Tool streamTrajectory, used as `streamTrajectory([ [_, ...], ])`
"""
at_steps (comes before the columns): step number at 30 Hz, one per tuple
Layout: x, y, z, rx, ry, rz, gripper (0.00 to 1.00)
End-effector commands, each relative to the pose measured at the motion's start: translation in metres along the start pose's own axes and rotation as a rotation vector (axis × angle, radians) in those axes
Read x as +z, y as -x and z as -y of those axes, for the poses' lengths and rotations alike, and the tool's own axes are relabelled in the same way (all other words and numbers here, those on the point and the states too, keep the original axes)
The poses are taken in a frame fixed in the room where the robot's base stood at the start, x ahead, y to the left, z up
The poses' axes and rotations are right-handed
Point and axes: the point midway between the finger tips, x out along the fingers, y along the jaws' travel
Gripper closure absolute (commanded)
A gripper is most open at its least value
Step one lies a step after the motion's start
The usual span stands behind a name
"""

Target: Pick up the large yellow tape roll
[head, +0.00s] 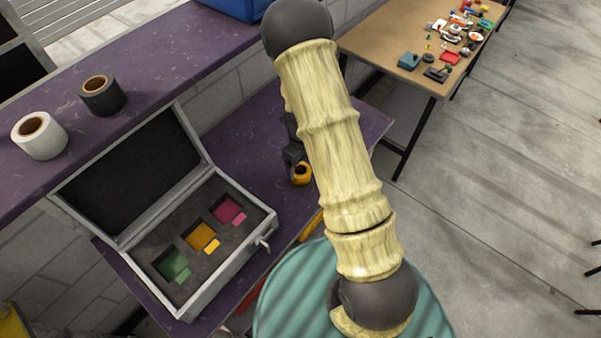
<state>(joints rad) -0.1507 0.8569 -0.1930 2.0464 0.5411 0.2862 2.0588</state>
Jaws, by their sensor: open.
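A yellow tape roll (302,174) with a dark centre is on the lower purple shelf, right of the open case and close beside my arm. My gripper (293,155) shows only in part as a dark shape just above the roll, mostly hidden behind my pale yellow arm. It is open. The gap between its fingers and the roll cannot be made out, nor whether they touch. No other yellow tape roll is in view.
An open silver case (228,262) with coloured pieces in foam lies left on the lower shelf. A white roll (39,146) and a black roll (110,101) stand on the upper shelf. A brown table (385,42) with small items is at the upper right; concrete floor is clear.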

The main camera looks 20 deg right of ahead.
Motion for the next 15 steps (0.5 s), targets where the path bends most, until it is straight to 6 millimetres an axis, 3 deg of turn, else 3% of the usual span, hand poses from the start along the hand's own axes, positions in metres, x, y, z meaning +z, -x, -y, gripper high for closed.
streamTrajectory([
  [8, 0.0, -0.002, 0.0, 0.0, 0.0, -0.001, 0.19],
  [15, 0.0, -0.024, -0.003, 0.002, -0.002, -0.003, 0.19],
])
